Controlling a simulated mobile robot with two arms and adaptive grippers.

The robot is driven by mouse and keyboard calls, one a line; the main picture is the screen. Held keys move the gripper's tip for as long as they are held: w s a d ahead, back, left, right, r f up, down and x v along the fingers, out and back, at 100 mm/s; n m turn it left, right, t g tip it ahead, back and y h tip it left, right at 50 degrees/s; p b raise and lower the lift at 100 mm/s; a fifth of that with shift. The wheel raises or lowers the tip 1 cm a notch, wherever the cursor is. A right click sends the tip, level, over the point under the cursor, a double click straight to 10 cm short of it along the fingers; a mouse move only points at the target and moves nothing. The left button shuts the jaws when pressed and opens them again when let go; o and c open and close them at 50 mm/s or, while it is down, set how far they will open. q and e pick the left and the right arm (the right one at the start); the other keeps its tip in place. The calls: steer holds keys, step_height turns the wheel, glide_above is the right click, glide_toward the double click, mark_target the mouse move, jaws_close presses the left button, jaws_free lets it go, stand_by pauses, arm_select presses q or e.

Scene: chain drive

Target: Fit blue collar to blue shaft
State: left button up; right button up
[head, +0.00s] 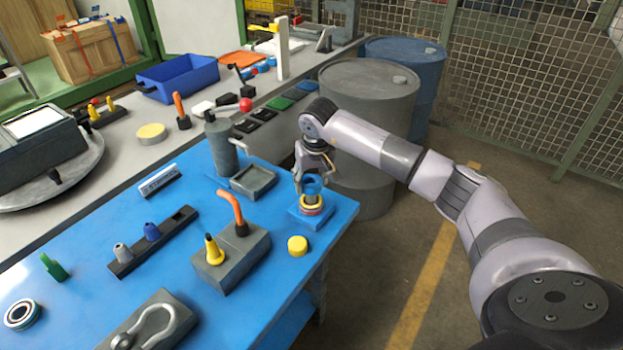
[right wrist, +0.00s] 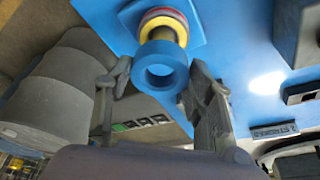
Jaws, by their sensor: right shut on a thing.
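My right gripper (head: 311,178) points down and is shut on the blue collar (head: 313,188), a thick ring. In the right wrist view the collar (right wrist: 160,66) sits between the two fingers (right wrist: 160,88), and its bore shows. Right under it in the head view is a blue square base (head: 298,212) with a yellow ring (head: 311,201) and a red ring stacked on it. In the right wrist view the base (right wrist: 203,14) and the yellow ring (right wrist: 164,29) lie just beyond the collar. I cannot tell whether the collar touches the stack. A blue shaft is not clearly visible. My left gripper is not in view.
A yellow cap (head: 297,246) lies near the base by the table edge. A grey block (head: 232,262) with an orange hooked handle (head: 234,208) and a yellow cone stands to the left. A grey tray (head: 254,180) lies behind. Grey (head: 368,110) and blue drums stand beyond the table.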

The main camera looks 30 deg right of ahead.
mark_target(312, 193)
steer(key=shift+b, duration=0.4)
stand_by(1.3)
steer(key=shift+f+b, duration=1.85)
steer(key=shift+f, duration=0.55)
steer(key=o, duration=1.4)
steer(key=shift+c, duration=0.2)
steer(key=shift+o, duration=1.2)
steer(key=v, duration=1.2)
steer(key=shift+s+f, duration=0.1)
